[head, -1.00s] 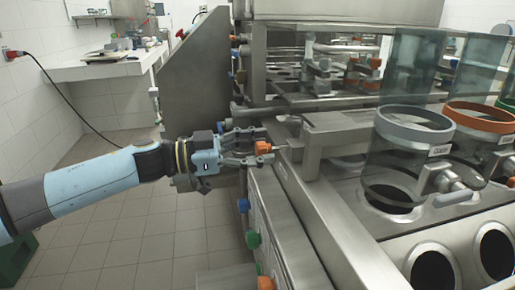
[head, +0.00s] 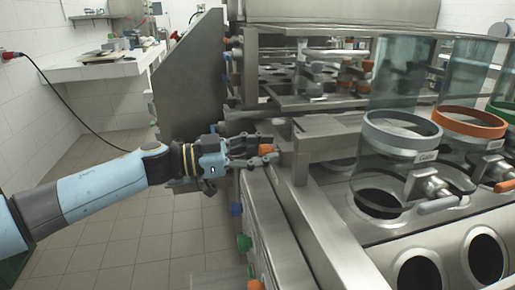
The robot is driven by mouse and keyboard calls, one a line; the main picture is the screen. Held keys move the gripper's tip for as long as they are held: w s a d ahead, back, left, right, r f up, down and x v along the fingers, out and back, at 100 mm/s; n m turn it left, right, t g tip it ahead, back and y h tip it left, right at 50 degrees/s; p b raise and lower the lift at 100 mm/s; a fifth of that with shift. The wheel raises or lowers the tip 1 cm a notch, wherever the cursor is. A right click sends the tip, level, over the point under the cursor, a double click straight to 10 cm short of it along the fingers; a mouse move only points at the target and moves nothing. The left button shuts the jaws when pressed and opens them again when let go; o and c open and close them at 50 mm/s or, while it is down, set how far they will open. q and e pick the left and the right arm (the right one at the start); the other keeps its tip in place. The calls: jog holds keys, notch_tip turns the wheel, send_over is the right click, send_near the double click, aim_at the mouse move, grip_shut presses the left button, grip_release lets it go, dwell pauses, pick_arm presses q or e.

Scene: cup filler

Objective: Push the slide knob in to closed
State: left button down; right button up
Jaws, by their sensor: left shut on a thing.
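The slide knob (head: 267,149) is a small orange piece at the left end of the metal slide bar (head: 328,140), on the near-left edge of the steel filling machine. My left gripper (head: 270,150) reaches it from the left, its fingers shut on the knob and covering part of it. The knob sits close to the bar's block-shaped end. My right gripper is not in view.
Clear cylinders with grey (head: 402,131) and orange (head: 468,122) rings stand at the right above round holes. A tall steel side panel (head: 190,80) rises behind my left gripper. Green (head: 243,242) and blue (head: 236,209) knobs lie below. The tiled floor at left is free.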

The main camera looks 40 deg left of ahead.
pick_arm(q)
jog(key=c, duration=1)
grip_release()
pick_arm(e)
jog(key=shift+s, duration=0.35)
pick_arm(q)
jog(key=shift+s, duration=0.1)
jog(key=v, duration=1.1)
jog(key=shift+s+a, duration=0.25)
jog(key=shift+a, duration=0.1)
jog(key=shift+d, duration=0.1)
